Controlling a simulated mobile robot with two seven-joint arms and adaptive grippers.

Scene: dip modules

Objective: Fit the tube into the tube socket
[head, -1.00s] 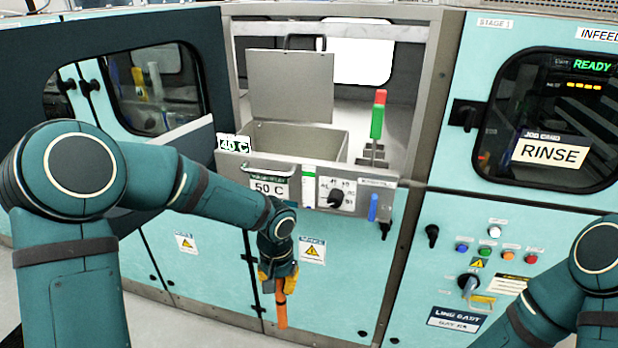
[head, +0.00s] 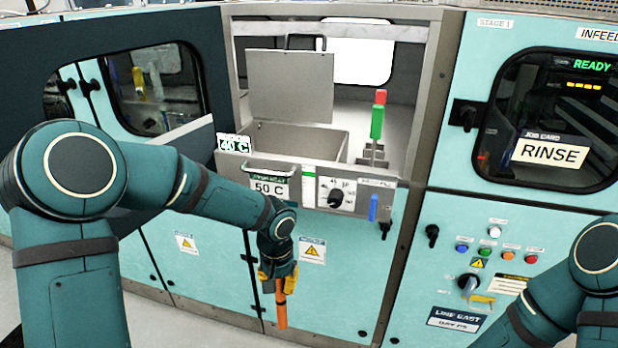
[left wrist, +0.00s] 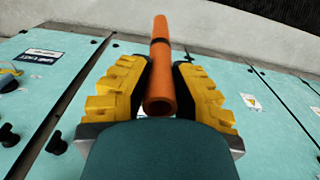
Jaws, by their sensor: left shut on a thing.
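My left gripper (head: 277,282) is shut on an orange tube (head: 282,308) in front of the teal cabinet doors. The tube hangs down below the fingers in the head view. In the left wrist view the tube (left wrist: 160,60) lies between the yellow finger pads (left wrist: 160,90), with one open hollow end toward the camera and a dark band around its middle. I cannot pick out the tube socket in either view. My right gripper is out of the head view; only part of my right arm shows at the right edge.
A steel bath (head: 300,140) with a raised lid (head: 290,87) stands in the open bay above the gripper. A control panel is at right.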

